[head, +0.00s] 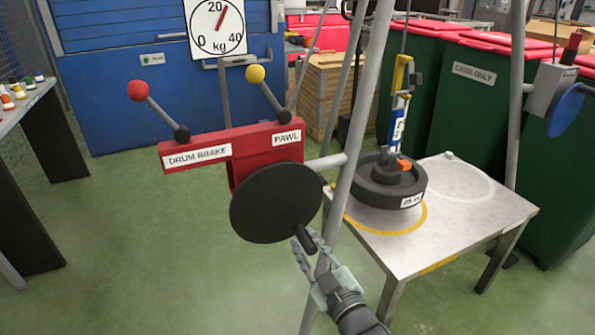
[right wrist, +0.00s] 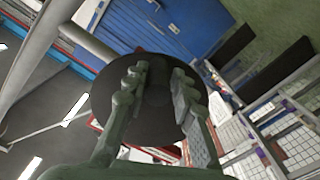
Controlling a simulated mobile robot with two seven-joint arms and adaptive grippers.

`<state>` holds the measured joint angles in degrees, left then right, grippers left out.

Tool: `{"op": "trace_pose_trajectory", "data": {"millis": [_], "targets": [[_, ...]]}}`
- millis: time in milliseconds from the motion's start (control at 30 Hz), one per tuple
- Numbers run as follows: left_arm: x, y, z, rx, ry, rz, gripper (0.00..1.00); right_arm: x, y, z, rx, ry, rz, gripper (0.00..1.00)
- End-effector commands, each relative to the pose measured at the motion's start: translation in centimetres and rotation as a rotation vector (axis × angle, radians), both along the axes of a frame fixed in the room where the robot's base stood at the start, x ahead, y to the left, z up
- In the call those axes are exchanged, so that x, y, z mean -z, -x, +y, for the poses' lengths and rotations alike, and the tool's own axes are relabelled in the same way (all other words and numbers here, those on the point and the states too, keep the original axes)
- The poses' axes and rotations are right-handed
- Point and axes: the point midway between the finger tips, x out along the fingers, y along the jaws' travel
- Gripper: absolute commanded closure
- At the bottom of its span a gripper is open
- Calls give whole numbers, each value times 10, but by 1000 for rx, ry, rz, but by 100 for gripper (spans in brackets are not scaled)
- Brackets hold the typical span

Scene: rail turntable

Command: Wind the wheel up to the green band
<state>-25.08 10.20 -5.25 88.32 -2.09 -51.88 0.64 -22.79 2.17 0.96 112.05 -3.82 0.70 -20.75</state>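The wheel, a black disc (head: 276,203), is on the front of a red winch housing (head: 240,148) marked DRUM BRAKE and PAWL. A short dark handle (head: 304,239) sticks out from its lower right edge. My right gripper (head: 305,240) has its fingers on either side of this handle and looks shut on it. In the right wrist view the fingers (right wrist: 156,88) close in on the dark handle in front of the disc (right wrist: 204,100). A white kg dial (head: 217,27) has a red needle a little right of 20. I see no green band. My left gripper is out of view.
A red-knobbed lever (head: 138,91) and a yellow-knobbed lever (head: 256,75) rise from the housing. Grey frame poles (head: 356,140) stand close to the wheel's right. A black 25 kg weight (head: 388,182) with a yellow hook is over a metal table (head: 470,218). Green bins stand behind.

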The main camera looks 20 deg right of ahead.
Motion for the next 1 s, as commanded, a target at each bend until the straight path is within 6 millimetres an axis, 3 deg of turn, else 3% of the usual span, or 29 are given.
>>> {"op": "trace_pose_trajectory", "data": {"millis": [33,200,567,1000], "targets": [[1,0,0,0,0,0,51,7,2,3,-5,-3,15,70],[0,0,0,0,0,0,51,4,1,2,-3,-2,9,49],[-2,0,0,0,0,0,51,0,3,0,-1,1,3,48],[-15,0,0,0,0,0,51,-1,38,0,0,1,2,48]]}}
